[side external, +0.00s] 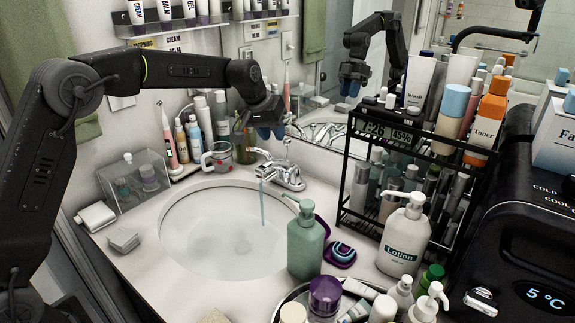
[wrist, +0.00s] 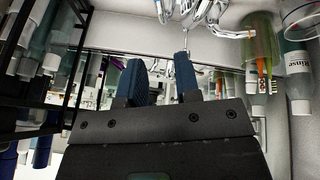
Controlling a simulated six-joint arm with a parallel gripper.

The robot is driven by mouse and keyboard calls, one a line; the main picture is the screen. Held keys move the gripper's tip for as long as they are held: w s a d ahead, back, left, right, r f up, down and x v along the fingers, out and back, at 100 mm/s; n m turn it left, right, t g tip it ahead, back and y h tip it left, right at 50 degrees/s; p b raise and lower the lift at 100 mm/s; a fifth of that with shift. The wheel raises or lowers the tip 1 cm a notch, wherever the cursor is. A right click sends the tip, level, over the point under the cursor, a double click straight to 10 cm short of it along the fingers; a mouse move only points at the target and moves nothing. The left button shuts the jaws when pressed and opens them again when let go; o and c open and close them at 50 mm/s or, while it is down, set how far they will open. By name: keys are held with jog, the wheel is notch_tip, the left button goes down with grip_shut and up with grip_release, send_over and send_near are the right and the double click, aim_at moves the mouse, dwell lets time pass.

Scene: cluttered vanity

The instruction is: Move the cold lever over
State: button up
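The chrome faucet (side external: 285,176) stands behind the sink, with water running from its spout. In the wrist view the faucet (wrist: 205,12) is at the top edge, partly cut off. My gripper (side external: 268,131) hangs above and behind the faucet. In the wrist view its blue fingers (wrist: 160,62) are apart with nothing held.
A glass cup (side external: 218,157) and several bottles stand left of the faucet. A black rack (side external: 345,185) full of bottles stands right. A green pump bottle (side external: 306,243) and a white lotion bottle (side external: 404,240) stand in front. The mirror is close behind my gripper. The basin (side external: 215,235) is clear.

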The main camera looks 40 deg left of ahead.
aim_at(290, 168)
jog(key=x, duration=1.4)
jog(key=shift+w+a+f, duration=0.1)
jog(key=shift+w, duration=0.25)
jog(key=shift+c, duration=0.3)
grip_shut()
